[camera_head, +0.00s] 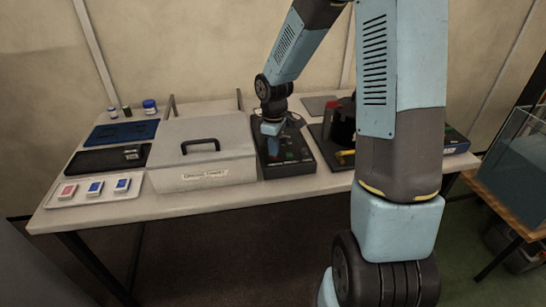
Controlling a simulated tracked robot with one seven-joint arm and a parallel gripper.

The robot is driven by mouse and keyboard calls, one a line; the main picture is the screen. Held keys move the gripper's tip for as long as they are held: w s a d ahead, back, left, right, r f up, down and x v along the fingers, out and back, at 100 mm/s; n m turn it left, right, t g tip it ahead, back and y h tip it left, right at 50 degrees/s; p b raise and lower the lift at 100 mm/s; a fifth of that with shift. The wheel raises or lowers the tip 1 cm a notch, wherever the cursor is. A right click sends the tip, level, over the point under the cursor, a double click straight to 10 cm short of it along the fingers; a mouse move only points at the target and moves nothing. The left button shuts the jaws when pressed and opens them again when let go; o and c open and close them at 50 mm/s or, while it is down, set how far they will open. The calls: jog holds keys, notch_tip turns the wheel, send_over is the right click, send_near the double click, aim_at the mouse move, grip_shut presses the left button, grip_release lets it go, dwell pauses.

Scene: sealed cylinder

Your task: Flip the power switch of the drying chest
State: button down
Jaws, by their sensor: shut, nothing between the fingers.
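The drying chest (205,165) is a pale grey box with a labelled front and a black handle on its closed lid, standing on the table left of centre. A dark control panel (298,168) sits against its right side, with small green and reddish marks on its top. My gripper (275,148) is shut and empty, pointing down over the panel's left-middle part. I cannot tell whether its fingertips touch the panel. The power switch cannot be made out at this size; the gripper covers part of the panel.
A white tray (76,198) with small red and blue boxes lies front left, with dark and blue trays behind it. A few small jars (150,107) stand at the back. A black device with a red part (340,120) stands right of the panel, partly behind my arm.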

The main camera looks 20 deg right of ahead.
jog(key=shift+f, duration=0.6)
dwell(0.4)
jog(key=shift+r, duration=3.5)
jog(key=s+d+r+m+t+h, duration=0.1)
jog(key=s+r+m, duration=0.2)
jog(key=s+r, duration=0.3)
jog(key=s+d+r+m+t, duration=0.25)
jog(key=s+r, duration=0.25)
jog(key=r, duration=0.3)
jog(key=s+r+m+t, duration=0.1)
jog(key=s+r+m, duration=0.2)
jog(key=s, duration=0.4)
jog(key=s+d+r+m+t+y, duration=0.1)
jog(key=s+r+m, duration=0.2)
jog(key=s, duration=0.4)
jog(key=shift+d+r, duration=0.2)
jog(key=shift+r, duration=0.2)
jog(key=c, duration=1.8)
grip_release()
